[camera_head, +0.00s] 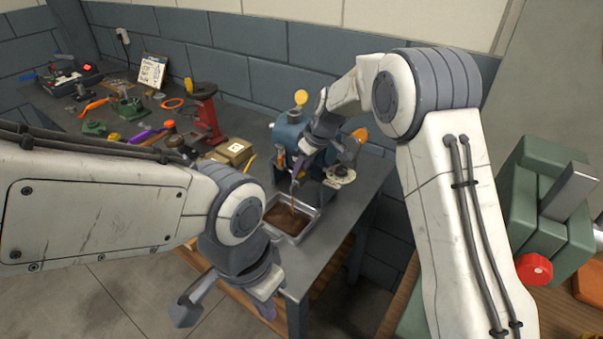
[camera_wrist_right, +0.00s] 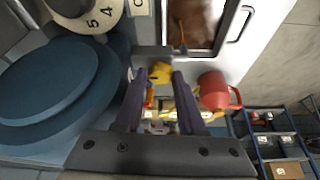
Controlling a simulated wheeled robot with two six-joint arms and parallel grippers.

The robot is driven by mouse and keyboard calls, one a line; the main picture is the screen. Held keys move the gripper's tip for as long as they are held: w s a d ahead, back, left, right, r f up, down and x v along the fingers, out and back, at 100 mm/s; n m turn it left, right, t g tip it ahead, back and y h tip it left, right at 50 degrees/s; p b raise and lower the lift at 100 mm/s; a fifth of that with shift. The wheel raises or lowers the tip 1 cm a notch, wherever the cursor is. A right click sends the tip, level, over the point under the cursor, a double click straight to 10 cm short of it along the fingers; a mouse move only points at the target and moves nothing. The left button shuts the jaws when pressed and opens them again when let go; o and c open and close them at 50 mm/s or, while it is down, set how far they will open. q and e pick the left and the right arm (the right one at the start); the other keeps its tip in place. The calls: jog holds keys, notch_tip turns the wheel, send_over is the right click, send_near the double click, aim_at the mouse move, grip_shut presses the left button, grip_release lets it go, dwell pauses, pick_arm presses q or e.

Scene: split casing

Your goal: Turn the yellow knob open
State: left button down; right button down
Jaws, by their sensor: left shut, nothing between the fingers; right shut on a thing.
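The blue casing (camera_head: 290,130) stands at the back of the grey bench, with a dial face beside it in the right wrist view (camera_wrist_right: 85,12). The yellow knob (camera_wrist_right: 160,72) is low on the casing side, between my right fingertips. My right gripper (camera_head: 297,172) is shut on it; in the right wrist view the fingers (camera_wrist_right: 158,80) reach to either side of it. A thin brown stream (camera_head: 293,204) runs down below the gripper into a metal tray (camera_head: 316,214) with brown liquid. My left gripper (camera_head: 266,309) is shut and empty, pointing down in front of the bench edge.
Tools, a red stand (camera_head: 207,115) and a tan box (camera_head: 233,150) fill the bench's left part. A green machine with a red knob (camera_head: 534,269) stands at the right. The floor at lower left is clear.

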dwell(0.3)
jog(key=c, duration=0.5)
grip_release()
jog(key=shift+w, duration=0.1)
jog(key=shift+r, duration=0.1)
